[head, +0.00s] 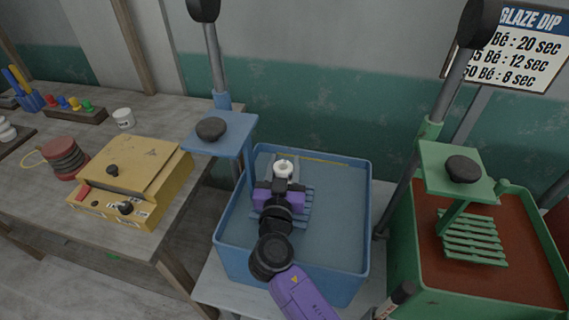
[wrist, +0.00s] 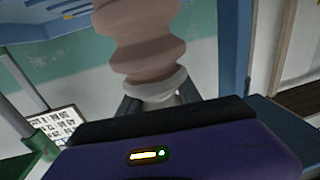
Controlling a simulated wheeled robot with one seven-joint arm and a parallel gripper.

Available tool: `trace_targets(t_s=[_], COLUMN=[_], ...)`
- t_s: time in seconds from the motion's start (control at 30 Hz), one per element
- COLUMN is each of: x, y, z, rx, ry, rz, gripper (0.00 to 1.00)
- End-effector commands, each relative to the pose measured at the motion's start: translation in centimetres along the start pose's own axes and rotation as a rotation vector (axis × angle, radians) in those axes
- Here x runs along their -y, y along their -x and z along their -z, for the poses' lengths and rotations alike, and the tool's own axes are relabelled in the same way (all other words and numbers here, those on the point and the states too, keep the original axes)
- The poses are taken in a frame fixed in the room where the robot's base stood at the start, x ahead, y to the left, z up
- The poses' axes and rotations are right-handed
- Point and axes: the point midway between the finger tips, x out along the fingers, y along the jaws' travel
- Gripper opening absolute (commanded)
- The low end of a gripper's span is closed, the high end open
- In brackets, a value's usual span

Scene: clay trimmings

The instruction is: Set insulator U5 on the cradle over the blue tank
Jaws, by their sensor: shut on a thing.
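The insulator shows in the wrist view as a ribbed, pinkish-beige body (wrist: 140,45) with a pale end (wrist: 152,88) between my fingers. No U5 marking is readable on it. In the head view only its white ring-shaped end (head: 284,167) shows. My purple gripper (head: 281,180) is shut on the insulator, over the blue tank (head: 343,262). The slatted blue cradle (head: 300,213) lies under and beside my gripper, which hides much of it. I cannot tell whether the insulator touches the cradle.
A blue post with a plate and black knob (head: 211,128) stands at the blue tank's left. A green tank (head: 480,301) of red-brown liquid with a green cradle (head: 474,240) is at right. A yellow box (head: 135,175) sits on the left table. A glaze-dip sign (head: 518,48) hangs behind.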

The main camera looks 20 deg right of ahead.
Motion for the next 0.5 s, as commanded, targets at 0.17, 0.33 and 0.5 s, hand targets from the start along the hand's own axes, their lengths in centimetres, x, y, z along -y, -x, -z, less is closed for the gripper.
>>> trace_targets(t_s=[0.17,0.33,0.5], x=[0.02,-0.01,-0.01], y=[-0.02,-0.01,-0.01], z=[-0.05,-0.21,-0.21], rx=[-0.003,0.000,0.000], ry=[-0.001,0.001,0.001], rz=[0.000,0.000,0.000], gripper=[0.00,0.55,0.63])
